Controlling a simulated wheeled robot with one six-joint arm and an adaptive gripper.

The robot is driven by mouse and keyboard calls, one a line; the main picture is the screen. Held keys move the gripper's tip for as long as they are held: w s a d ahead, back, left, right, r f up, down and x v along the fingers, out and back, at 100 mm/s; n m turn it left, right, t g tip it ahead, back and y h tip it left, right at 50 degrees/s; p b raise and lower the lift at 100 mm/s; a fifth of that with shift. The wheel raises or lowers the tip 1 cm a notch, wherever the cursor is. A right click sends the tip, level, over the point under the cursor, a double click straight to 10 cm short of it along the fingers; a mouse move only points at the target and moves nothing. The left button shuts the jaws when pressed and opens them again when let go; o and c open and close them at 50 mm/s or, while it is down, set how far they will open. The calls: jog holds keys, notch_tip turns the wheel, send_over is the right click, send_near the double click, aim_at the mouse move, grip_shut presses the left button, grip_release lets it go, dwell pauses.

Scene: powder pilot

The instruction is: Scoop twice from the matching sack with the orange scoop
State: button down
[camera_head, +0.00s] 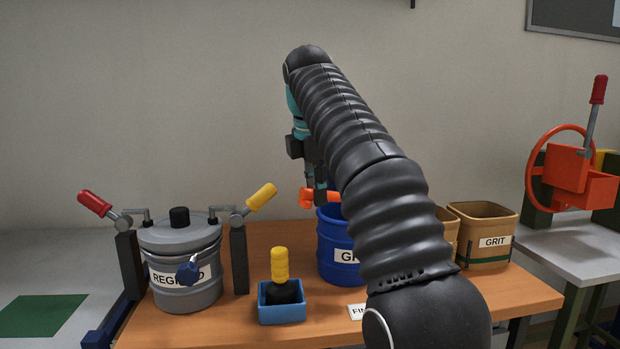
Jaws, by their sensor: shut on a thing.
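My gripper (314,181) is shut on the orange scoop (307,198), held above the left rim of the blue bucket (331,250). The bucket's label is partly hidden by my arm, with "GR" showing. A tan square container (482,262) labelled "GRIT" stands at the right of the wooden table. Another tan container (447,219) is beside it, mostly hidden behind my arm. The contents of the scoop and the bucket cannot be made out. No sack shape is clearly visible.
A grey lidded pot (184,296) with clamp handles stands at the left of the table (245,337). A blue tray (282,314) holds a yellow-handled tool (280,263). An orange wheeled device (569,172) stands on a grey table at right. A white card lies at front.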

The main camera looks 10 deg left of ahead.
jog(key=w+a+n+y, duration=0.1)
jog(key=n, duration=0.2)
jog(key=w+a+r+n+t, duration=0.1)
jog(key=n, duration=0.2)
jog(key=w+a+n+y, duration=0.1)
jog(key=n, duration=0.1)
jog(key=shift+r+n+t+y, duration=0.2)
jog(key=shift+n+t+y, duration=0.1)
jog(key=shift+n, duration=0.1)
